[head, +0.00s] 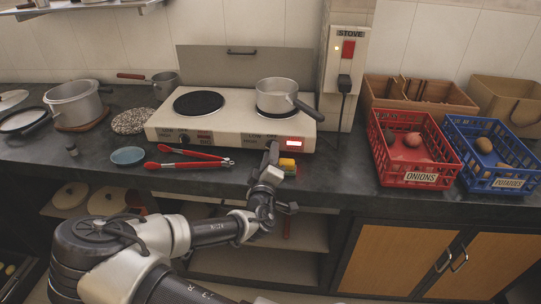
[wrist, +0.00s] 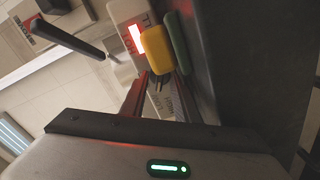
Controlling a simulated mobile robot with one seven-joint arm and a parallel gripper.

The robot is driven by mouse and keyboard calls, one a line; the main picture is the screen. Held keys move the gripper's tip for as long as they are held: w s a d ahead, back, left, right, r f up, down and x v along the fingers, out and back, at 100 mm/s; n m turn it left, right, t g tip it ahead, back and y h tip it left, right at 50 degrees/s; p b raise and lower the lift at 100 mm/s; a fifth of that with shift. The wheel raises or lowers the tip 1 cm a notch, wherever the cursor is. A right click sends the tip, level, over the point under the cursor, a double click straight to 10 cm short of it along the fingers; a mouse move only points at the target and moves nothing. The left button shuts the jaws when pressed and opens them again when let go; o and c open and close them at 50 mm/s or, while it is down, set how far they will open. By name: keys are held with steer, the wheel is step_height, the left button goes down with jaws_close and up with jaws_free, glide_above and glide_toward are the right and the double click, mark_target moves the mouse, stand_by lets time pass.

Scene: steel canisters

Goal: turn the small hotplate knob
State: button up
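The cream hotplate (head: 225,133) stands on the dark counter with two black plates and a lit red panel on its front, right of my gripper. The lit panel (wrist: 135,38) also shows in the wrist view. My gripper (head: 271,150) is at the hotplate's front face, left of the panel, and covers the small knob in the head view. In the wrist view my gripper (wrist: 160,84) has its fingers apart, with a dark round shape, apparently the small knob (wrist: 159,77), between the tips. I cannot tell whether they touch it. The large knob (head: 183,138) is further left.
A yellow and green sponge (head: 288,165) lies close by my gripper; it looms in the wrist view (wrist: 155,50). Red tongs (head: 190,160) lie to the left. A saucepan (head: 277,95) sits on the right plate, its handle pointing forward right. A red crate (head: 413,180) stands right.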

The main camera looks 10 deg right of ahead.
jaws_close()
steer(key=shift+n+b, duration=0.4)
steer(key=shift+n, duration=2.4)
jaws_free()
steer(key=shift+s, duration=0.15)
